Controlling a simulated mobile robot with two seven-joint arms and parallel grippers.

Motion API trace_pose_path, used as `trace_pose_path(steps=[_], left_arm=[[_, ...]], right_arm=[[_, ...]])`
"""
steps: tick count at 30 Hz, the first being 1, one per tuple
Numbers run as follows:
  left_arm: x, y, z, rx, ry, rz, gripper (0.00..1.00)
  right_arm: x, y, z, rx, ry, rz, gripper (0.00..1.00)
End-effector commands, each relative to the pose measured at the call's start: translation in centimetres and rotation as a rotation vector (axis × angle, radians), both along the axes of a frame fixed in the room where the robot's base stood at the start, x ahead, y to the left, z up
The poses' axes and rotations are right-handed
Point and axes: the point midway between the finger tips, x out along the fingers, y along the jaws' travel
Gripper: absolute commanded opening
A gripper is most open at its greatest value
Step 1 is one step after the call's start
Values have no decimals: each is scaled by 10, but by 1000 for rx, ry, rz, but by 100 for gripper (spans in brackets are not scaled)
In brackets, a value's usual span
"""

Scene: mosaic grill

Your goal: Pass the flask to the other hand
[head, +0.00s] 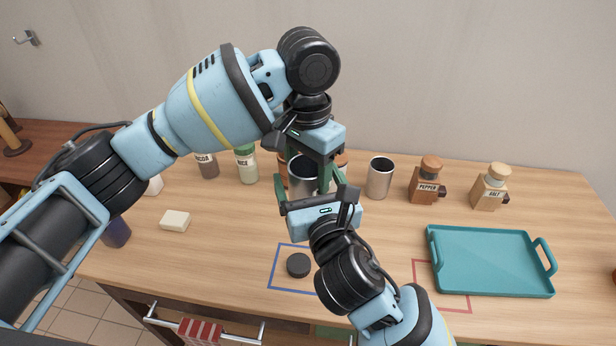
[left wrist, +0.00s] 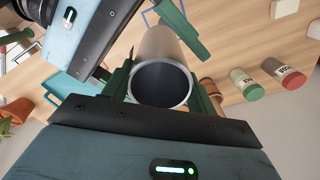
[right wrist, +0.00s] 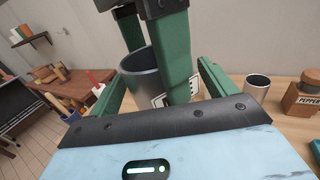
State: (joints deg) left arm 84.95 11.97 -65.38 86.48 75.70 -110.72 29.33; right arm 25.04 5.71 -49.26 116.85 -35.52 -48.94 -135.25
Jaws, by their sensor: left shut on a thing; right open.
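The flask is a silver open-topped metal cylinder (head: 301,180), held upright above the table. My left gripper (head: 318,172) comes down from above and is shut on its upper part; the left wrist view shows the flask's round mouth (left wrist: 163,84) between the green fingers. My right gripper (head: 309,186) is open, with its fingers spread on either side of the flask below the left fingers. In the right wrist view the flask (right wrist: 140,78) is partly hidden behind a left finger. Contact between the right fingers and the flask cannot be told.
A similar metal cup (head: 380,179) stands right of the grippers, beside the pepper (head: 425,182) and salt (head: 490,188) mills. A teal tray (head: 490,287) lies at right. A dark round lid (head: 298,265) sits in a blue outline. Jars (head: 247,166) stand behind; a pale block (head: 175,221) lies left.

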Motion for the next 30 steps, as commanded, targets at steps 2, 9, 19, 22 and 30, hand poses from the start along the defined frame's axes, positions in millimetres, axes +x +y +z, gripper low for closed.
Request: trace_pose_path(steps=[2,9,19,22,30], left_arm=[[0,0,1,-1,-2,0,10],[0,0,1,-1,-2,0,10],[0,0,1,-1,-2,0,10],[0,0,1,0,-1,0,10],[0,0,1,0,-1,0,78]], right_arm=[[4,1,1,0,-1,0,84],[7,2,1,1,-1,1,84],[6,2,1,1,-1,1,54],[6,2,1,1,-1,0,40],[6,2,2,2,-2,0,26]])
